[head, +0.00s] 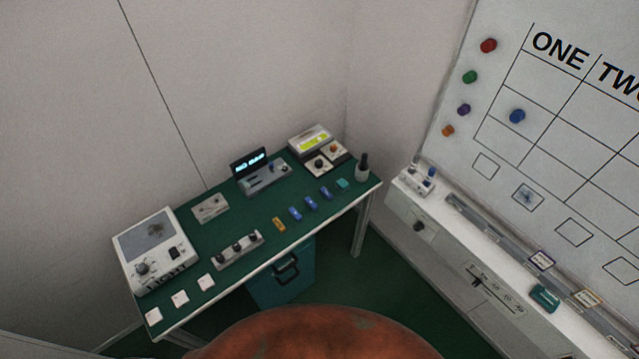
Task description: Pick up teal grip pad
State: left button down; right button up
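A small teal pad (343,183), which looks like the teal grip pad, lies flat near the right end of the green-topped table (232,229). It sits between a blue piece (326,192) and a dark bottle-like item (363,167), apart from both. A larger teal block (544,297) lies on the white ledge (486,244) under the whiteboard at the right. Neither of my grippers shows in the head view, so their state is hidden.
The table also holds a grey-white device (156,250) at the left, a small display unit (249,161) at the back, an orange piece (278,224) and white squares (206,282) in front. A teal bin (281,283) stands underneath. Green floor lies between table and ledge.

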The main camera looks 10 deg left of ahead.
aim_at(341, 185)
jog(key=u, duration=0.55)
jog(key=i, duration=1)
jog(key=u, duration=0.2)
